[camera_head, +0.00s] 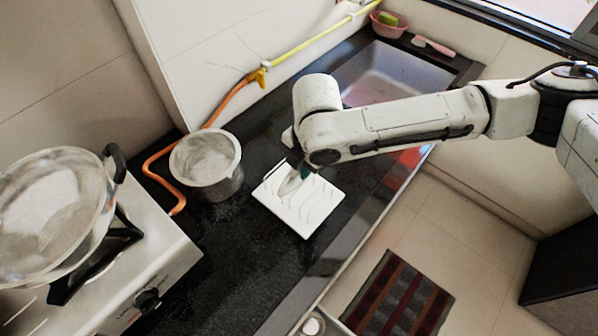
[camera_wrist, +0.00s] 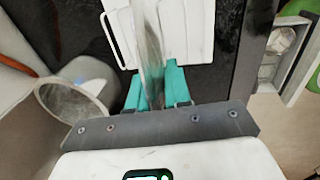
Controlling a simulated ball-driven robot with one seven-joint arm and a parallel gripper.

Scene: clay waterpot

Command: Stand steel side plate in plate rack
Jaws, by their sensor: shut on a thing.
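The white plate rack (camera_head: 318,215) lies on the black counter, with thin wire dividers standing up from it. It also shows in the wrist view (camera_wrist: 198,30). My gripper (camera_head: 303,171) is over the rack's back part, and its teal fingers (camera_wrist: 157,88) are shut on the steel side plate (camera_wrist: 150,42). The plate is nearly edge-on and upright between the fingers, reaching out over the rack. In the head view the plate (camera_head: 289,184) shows as a grey sliver among the dividers. I cannot tell whether its lower edge touches the rack.
A steel pot (camera_head: 208,180) stands left of the rack, near an orange hose (camera_head: 158,165). A stove with a large pan (camera_head: 50,215) is at the far left. The sink (camera_head: 385,78) lies behind my arm. The counter's front edge is close to the rack's right side.

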